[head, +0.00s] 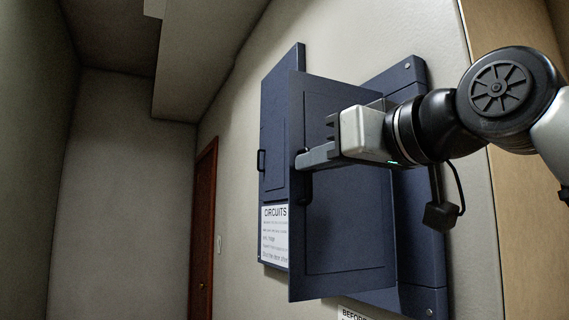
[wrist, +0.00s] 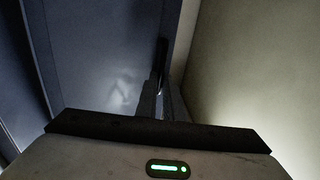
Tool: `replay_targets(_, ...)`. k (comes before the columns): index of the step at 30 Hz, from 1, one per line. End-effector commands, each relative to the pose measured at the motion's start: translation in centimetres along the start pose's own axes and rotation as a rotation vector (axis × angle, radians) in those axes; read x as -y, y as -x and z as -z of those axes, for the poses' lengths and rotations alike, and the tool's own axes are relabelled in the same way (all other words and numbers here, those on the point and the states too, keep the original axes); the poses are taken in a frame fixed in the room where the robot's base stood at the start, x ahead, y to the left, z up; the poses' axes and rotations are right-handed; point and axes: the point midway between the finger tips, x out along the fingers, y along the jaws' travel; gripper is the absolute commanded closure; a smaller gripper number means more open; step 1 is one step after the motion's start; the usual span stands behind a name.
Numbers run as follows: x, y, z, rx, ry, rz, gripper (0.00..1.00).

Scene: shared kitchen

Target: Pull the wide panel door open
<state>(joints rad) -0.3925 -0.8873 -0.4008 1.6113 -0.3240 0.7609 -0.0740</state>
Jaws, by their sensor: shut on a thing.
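The wide panel door (head: 345,235) is dark blue and stands swung partly out from its blue cabinet (head: 418,215) on the wall. Its free edge is at the left and its hinge side at the right. My gripper (head: 303,159) reaches across the door's face from the right and is shut on the dark door handle (head: 306,189) near the free edge. The fingers partly hide the handle. In the wrist view, the door (wrist: 100,60) fills the left, and the handle (wrist: 161,58) shows at the fingertips (wrist: 160,98).
A narrower blue door (head: 275,125) with its own handle (head: 261,161) is left of the wide one, above a "CIRCUITS" sign (head: 274,234). A brown door (head: 203,230) is farther back. Free room lies left of the panel. A wooden surface (head: 525,225) is at the right.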

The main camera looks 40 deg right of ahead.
Motion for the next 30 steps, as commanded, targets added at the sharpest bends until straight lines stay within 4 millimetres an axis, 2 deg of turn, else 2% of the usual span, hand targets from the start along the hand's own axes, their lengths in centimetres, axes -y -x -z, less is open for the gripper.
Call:
replay_targets(7,-0.29,1.08,-0.03,0.000,-0.001,-0.004,1.00)
replay_targets(20,-0.42,1.20,-0.03,0.000,-0.001,-0.007,1.00)
replay_targets(21,-0.43,1.20,-0.03,0.000,-0.001,-0.007,0.86)
replay_targets(23,-0.41,1.19,-0.03,0.000,-0.001,-0.007,0.76)
replay_targets(30,-0.27,1.16,-0.01,0.000,0.000,-0.004,0.74)
